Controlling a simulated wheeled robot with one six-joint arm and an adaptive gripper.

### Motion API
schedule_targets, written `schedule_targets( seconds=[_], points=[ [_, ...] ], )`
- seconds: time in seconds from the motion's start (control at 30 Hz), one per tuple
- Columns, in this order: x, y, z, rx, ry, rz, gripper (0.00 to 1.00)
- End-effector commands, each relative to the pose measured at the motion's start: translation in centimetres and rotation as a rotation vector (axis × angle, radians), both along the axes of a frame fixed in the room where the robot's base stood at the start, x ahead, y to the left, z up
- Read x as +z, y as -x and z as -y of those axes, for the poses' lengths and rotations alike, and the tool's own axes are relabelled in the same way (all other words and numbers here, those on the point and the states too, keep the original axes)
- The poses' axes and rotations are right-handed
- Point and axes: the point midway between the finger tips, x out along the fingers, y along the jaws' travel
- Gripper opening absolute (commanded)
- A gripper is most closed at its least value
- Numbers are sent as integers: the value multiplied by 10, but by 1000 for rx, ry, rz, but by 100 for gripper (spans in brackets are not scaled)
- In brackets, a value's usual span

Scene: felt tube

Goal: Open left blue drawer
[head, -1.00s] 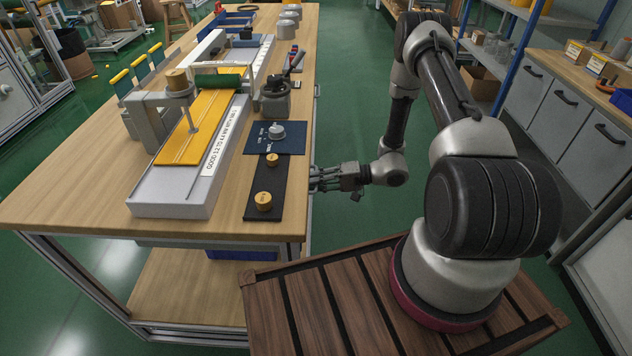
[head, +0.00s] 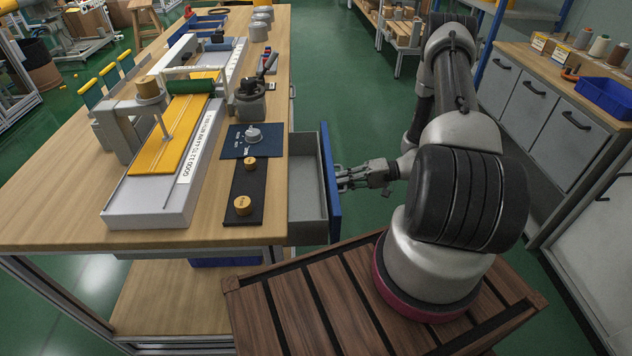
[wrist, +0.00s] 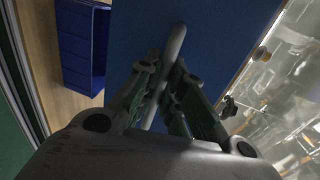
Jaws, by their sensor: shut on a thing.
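The blue-fronted drawer (head: 331,183) stands pulled out from the right side of the workbench in the head view. Its grey inside shows and looks empty. My gripper (head: 341,180) is at the outer face of the blue front. In the wrist view the blue front (wrist: 215,50) fills the upper middle, with a pale bar handle (wrist: 174,45) running down it. My gripper (wrist: 162,88) is shut on this handle, its fingers on both sides of the bar. The lower part of the handle is hidden between the fingers.
The wooden workbench (head: 60,205) carries a yellow-and-white machine and a black strip (head: 246,190) with yellow knobs beside the drawer. A blue bin (wrist: 85,45) lies on a wooden surface in the wrist view. Grey cabinets (head: 535,110) stand at the right, with green floor between.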

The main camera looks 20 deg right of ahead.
Motion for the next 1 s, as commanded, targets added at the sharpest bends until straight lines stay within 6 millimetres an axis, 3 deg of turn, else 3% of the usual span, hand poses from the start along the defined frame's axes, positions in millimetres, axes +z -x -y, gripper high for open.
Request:
schedule_targets(
  seconds=[0.03,0.2,0.4,0.63,1.0],
  points=[
    [-1,5,17,-6,3,1,0],
    [-1,20,64,-4,3,1,0],
    [-1,33,103,-2,2,1,0],
    [-1,41,126,0,2,-1,0],
    [-1,42,130,0,2,-1,0]
  ],
)
